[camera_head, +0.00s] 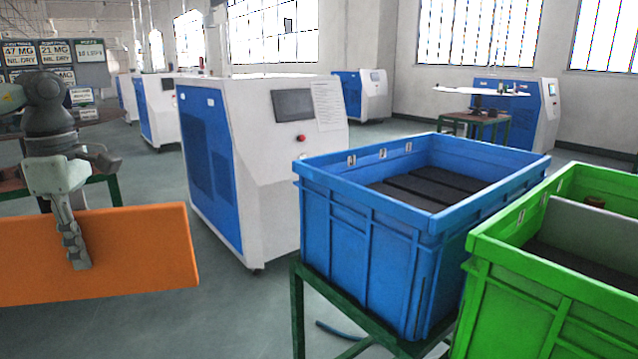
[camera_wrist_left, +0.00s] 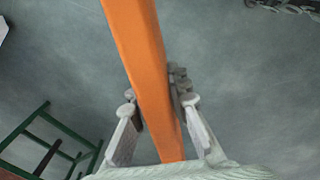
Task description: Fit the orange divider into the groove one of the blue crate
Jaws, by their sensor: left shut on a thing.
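The orange divider (camera_head: 140,248) is a flat board at the left of the head view, held upright on its long edge. My left gripper (camera_head: 78,245) is shut on it, with one finger across its near face. In the left wrist view the divider (camera_wrist_left: 140,60) runs between the two fingers of the left gripper (camera_wrist_left: 160,115). The blue crate (camera_head: 365,230) stands to the right, well apart from the divider. Several small pale marks show on its far left rim, and dark strips lie on its floor. My right gripper is not in view.
The blue crate stands on a green-framed table (camera_head: 298,310). A green crate (camera_head: 520,285) with a grey divider (camera_head: 590,235) inside is beside it at the right. A white and blue machine (camera_head: 255,160) stands behind, between divider and crate. Open floor lies in front of the machine.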

